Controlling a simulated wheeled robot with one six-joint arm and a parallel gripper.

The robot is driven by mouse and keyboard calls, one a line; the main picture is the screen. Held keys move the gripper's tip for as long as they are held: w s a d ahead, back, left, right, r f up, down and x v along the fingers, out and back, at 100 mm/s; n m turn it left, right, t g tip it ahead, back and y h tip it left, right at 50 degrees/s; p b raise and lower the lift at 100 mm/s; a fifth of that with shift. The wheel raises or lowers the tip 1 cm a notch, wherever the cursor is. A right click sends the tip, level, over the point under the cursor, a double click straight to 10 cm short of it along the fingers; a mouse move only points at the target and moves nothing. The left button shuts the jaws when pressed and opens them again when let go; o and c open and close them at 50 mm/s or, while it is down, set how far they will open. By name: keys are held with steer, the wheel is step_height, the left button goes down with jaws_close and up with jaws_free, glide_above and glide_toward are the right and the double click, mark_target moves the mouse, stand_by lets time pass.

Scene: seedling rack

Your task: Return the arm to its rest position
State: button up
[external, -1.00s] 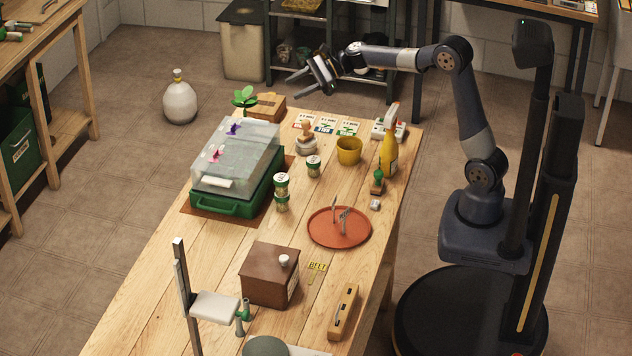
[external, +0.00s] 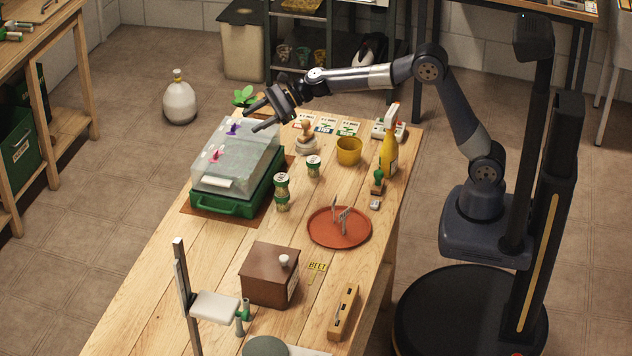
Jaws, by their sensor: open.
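My gripper (external: 256,115) is open and empty. It is at the end of my outstretched arm, over the far end of the wooden table, its fingers pointing left. In the picture it appears just above the right back corner of the clear-lidded green propagator box (external: 232,205). I cannot tell the exact height between them. The gripper and forearm hide most of the wooden box behind and part of the green seedling (external: 244,95).
On the table (external: 230,270) stand a yellow pot (external: 349,151), a yellow spray bottle (external: 389,155), small jars (external: 281,183), a terracotta tray (external: 325,238) and a brown box (external: 270,275). A metal stand (external: 184,285) rises at the front left. Seed packets (external: 348,128) lie at the back.

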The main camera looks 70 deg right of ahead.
steer(key=s+a+n+p, duration=0.1)
steer(key=a, duration=1.4)
steer(key=s+a+r+g+y+p, duration=0.1)
steer(key=s+a, duration=0.1)
steer(key=a, duration=1.4)
steer(key=shift+s+a+n, duration=0.15)
steer(key=shift+s+n, duration=0.15)
steer(key=shift+n, duration=0.1)
